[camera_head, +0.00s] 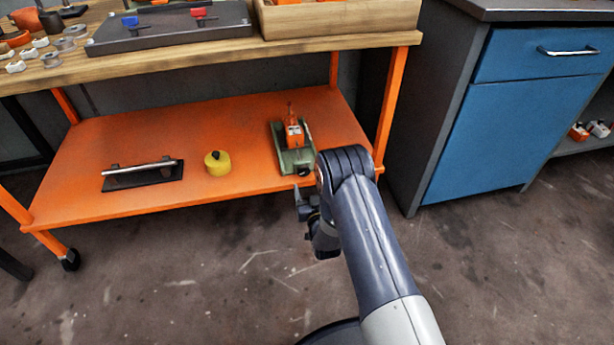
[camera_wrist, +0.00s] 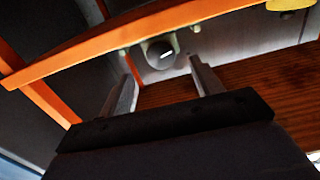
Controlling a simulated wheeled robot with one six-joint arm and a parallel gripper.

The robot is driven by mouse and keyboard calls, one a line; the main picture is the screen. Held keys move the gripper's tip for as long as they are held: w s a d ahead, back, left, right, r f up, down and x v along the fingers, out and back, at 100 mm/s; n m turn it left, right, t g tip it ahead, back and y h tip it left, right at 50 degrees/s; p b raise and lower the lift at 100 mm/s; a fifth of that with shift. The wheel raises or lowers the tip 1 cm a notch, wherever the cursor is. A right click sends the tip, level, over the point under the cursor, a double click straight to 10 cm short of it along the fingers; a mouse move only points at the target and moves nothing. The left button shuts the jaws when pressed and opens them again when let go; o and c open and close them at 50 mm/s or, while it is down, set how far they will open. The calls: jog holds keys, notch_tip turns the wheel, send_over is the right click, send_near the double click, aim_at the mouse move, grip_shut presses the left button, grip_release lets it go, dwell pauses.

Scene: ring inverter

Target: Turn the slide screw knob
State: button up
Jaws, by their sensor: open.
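The slide screw knob is a dark round knob (camera_wrist: 160,53) with a white mark on its face. It shows in the wrist view between and beyond my two fingertips. In the head view, a green device (camera_head: 284,160) with an orange upper part (camera_head: 293,133) sits at the right front of the orange shelf; its front end is partly hidden by my arm. My gripper (camera_wrist: 163,66) is open, with one finger on each side of the knob. I cannot tell whether the fingers touch it. In the head view, my gripper (camera_head: 302,192) is at the shelf's front edge, partly hidden.
The orange shelf (camera_head: 240,120) also holds a yellow cylinder (camera_head: 217,164) and a black plate with a metal handle (camera_head: 143,172). A wooden tabletop (camera_head: 350,48) lies above. An orange leg (camera_head: 392,105) and a blue cabinet (camera_head: 500,130) stand to the right.

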aim_at(304, 174)
jog(key=b+x, duration=0.1)
jog(key=x, duration=0.5)
jog(key=shift+w+b, duration=0.2)
jog(key=shift+b, duration=0.2)
jog(key=c, duration=1)
jog(key=shift+n, duration=2.3)
jog(key=shift+f, duration=0.1)
jog(key=o, duration=1)
jog(key=p+v, duration=0.3)
jog(key=v, duration=0.8)
jog(key=shift+p, duration=0.4)
